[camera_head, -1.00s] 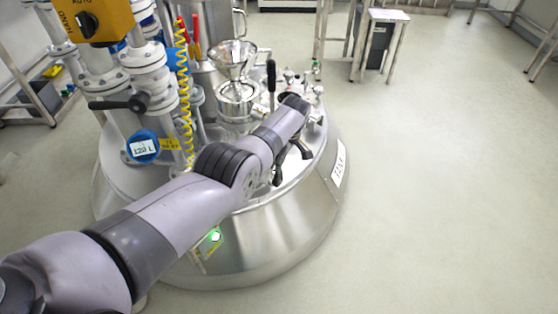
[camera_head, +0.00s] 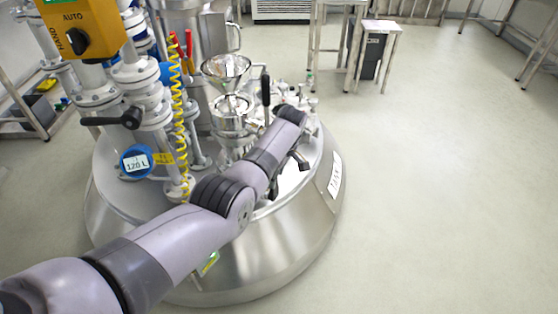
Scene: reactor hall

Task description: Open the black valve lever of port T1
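A black lever (camera_head: 265,87) stands upright just right of the steel funnel (camera_head: 226,70) on the vessel lid. Another black lever (camera_head: 112,119) points left on the pipework. My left arm reaches across the lid from the lower left. My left gripper (camera_head: 286,174) is partly hidden behind its wrist. Its dark fingers show apart over the lid's right side, with nothing seen between them. It is below and right of the upright lever in the picture. My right gripper is not in view.
The round steel vessel (camera_head: 285,245) fills the middle. Pipes, a yellow coiled hose (camera_head: 178,125) and a yellow switch box (camera_head: 82,28) crowd the left. Small fittings (camera_head: 303,98) stand at the lid's back right. A small table (camera_head: 378,28) stands behind. The floor at right is clear.

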